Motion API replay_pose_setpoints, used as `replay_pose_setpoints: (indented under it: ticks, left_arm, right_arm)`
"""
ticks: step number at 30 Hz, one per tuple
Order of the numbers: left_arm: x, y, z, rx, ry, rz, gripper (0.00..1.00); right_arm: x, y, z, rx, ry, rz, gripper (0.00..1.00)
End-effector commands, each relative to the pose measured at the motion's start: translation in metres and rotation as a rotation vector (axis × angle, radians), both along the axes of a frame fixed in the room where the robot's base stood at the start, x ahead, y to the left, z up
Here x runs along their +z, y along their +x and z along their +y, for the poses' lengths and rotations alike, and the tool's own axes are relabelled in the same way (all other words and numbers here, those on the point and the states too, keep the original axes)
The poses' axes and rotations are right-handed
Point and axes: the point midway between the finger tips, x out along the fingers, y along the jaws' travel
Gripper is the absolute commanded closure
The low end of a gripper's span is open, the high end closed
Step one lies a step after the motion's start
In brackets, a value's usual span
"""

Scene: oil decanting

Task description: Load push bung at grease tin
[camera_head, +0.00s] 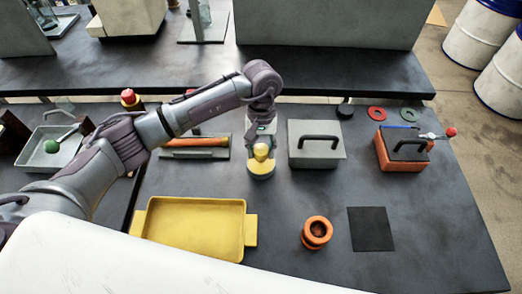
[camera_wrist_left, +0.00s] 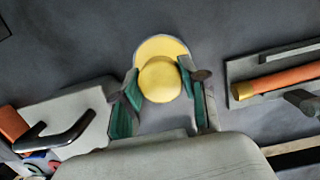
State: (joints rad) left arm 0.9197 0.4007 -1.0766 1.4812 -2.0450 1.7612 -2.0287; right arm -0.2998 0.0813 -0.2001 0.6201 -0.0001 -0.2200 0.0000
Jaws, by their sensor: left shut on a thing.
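My left gripper (camera_head: 261,150) reaches down over the table and is shut on the yellow, rounded push bung (camera_head: 261,153). The bung also shows between the green-padded fingers in the left wrist view (camera_wrist_left: 160,80). The grease tin (camera_head: 261,172), with a yellow top and greyish side, stands upright directly below the bung. Its yellow top shows behind the bung in the left wrist view (camera_wrist_left: 158,44). The bung overlaps the tin's top in both views. I cannot tell whether they touch. My right gripper is not in view.
A grey box with a black handle (camera_head: 316,157) stands close right of the tin. A rack with an orange tube (camera_head: 196,142) lies left. A yellow tray (camera_head: 195,202), an orange ring-shaped piece (camera_head: 316,232) and a black mat (camera_head: 370,229) lie nearer. An orange box (camera_head: 401,163) stands right.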

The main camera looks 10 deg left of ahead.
Motion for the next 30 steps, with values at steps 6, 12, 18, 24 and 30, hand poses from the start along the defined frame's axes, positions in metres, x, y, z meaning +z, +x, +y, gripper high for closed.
replay_pose_setpoints:
  ticks: [6,12,18,24,30]
  left_arm:
    - [0.021,0.001,0.0,-0.001,0.0,-0.003,0.86]
    - [0.037,0.001,0.0,0.0,0.0,-0.003,0.86]
    - [0.047,0.001,0.0,-0.001,-0.001,-0.003,0.86]
    - [0.047,0.001,0.0,-0.001,-0.001,-0.002,0.86]
    - [0.047,0.001,0.0,0.0,-0.001,-0.002,0.86]
  right_arm:
    - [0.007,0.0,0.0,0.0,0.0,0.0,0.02]
    - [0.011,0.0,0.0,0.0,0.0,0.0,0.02]
    - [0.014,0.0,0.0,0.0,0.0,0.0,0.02]
    - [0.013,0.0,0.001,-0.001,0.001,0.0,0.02]
    - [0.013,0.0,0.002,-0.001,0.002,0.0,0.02]
